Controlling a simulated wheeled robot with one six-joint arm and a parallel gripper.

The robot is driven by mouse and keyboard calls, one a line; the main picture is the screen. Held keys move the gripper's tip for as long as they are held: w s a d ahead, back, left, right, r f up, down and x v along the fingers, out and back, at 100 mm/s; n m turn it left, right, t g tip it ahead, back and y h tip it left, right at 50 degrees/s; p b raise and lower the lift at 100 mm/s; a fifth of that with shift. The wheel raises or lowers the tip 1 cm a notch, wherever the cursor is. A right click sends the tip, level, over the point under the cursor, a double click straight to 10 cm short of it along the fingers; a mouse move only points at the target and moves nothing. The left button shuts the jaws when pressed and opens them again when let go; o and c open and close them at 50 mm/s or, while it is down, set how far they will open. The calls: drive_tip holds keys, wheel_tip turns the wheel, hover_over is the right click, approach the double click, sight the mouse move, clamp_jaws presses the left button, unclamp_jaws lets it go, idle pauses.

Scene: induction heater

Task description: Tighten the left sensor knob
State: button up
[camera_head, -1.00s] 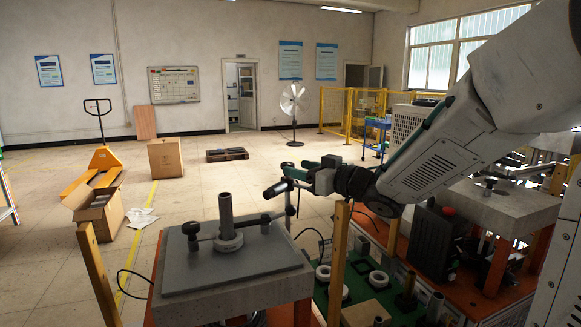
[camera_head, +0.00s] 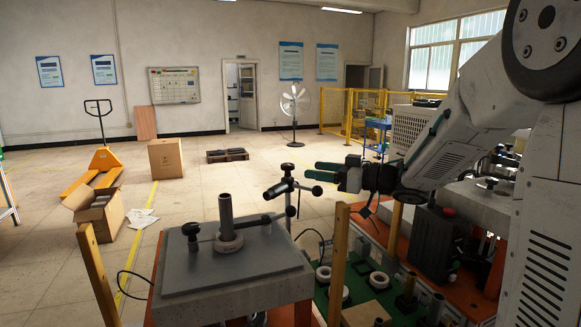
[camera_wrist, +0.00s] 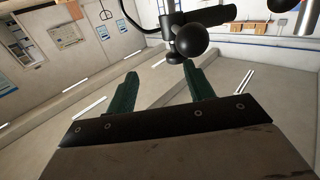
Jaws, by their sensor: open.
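The left sensor (camera_head: 281,187) is a dark cylinder on a thin stand behind the left grey table. Its black ball knob (camera_head: 317,190) sticks out to the right on a short rod. My gripper (camera_head: 317,170) has green fingers, is open and empty, and appears just above the knob in the head view. In the wrist view, the round black knob (camera_wrist: 197,41) is beyond the tips of my open gripper (camera_wrist: 158,82), nearer the right finger's side and apart from it. The knob is not between the fingers.
The left grey table (camera_head: 235,275) carries an upright metal tube (camera_head: 226,217) and black clamp arms. Wooden posts (camera_head: 338,262) rise beside it. A green board with white rings (camera_head: 378,280) lies to the right. Open floor is behind.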

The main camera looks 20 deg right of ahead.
sight(288, 164)
drive_tip(key=shift+n+g+y, duration=0.6)
drive_tip(key=shift+y, duration=0.1)
drive_tip(key=x, duration=0.2)
drive_tip(key=s+x, duration=0.1)
drive_tip(key=x, duration=0.2)
drive_tip(key=a+r+x, duration=0.1)
drive_tip(key=x, duration=0.2)
drive_tip(key=shift+s+a, duration=0.1)
drive_tip(key=shift+s, duration=0.05)
drive_tip(key=shift+r, duration=0.1)
drive_tip(key=c, duration=1)
